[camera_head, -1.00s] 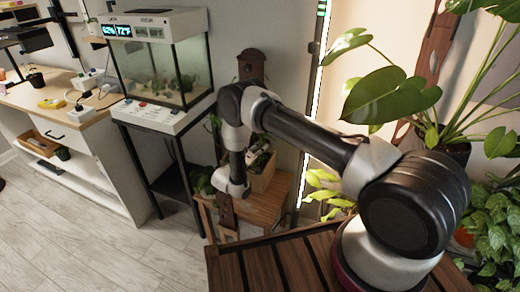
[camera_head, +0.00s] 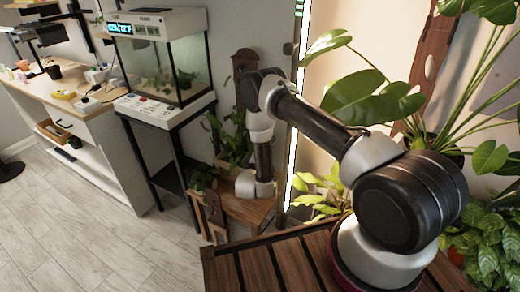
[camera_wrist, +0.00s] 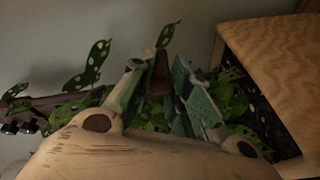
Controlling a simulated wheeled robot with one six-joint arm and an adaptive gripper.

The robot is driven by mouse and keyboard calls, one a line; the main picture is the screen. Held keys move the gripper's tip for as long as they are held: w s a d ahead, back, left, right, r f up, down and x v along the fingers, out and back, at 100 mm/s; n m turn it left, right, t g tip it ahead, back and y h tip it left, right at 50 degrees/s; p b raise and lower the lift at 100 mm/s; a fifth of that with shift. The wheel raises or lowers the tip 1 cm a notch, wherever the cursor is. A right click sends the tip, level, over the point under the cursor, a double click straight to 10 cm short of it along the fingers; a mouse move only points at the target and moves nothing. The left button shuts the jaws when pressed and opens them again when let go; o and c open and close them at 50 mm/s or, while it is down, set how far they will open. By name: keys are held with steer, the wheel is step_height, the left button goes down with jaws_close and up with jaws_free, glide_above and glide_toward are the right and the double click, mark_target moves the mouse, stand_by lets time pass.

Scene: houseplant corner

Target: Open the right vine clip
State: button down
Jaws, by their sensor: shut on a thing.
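My gripper (camera_wrist: 160,92) shows in the wrist view with a finger on each side of a small brown tapered piece (camera_wrist: 160,75). It is shut on this piece, which may be part of the right vine clip; I cannot tell for sure. A vine with holed leaves (camera_wrist: 88,66) spreads behind and beside the fingers, low against the wall. Small black knobs (camera_wrist: 20,127) sit on a brown bar (camera_wrist: 62,106) at the left. In the head view my arm reaches down over the low wooden stand, and the clips cannot be made out there.
A wooden surface (camera_wrist: 285,60) is close at the right in the wrist view. The head view shows a low wooden stand (camera_head: 243,209), a glass tank (camera_head: 165,68) on a black frame, and a large-leaved plant (camera_head: 370,100) at the right.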

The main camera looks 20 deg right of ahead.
steer(key=shift+a+f, duration=0.1)
steer(key=shift+f, duration=0.05)
steer(key=c, duration=1.3)
jaws_free()
steer(key=v, duration=1.2)
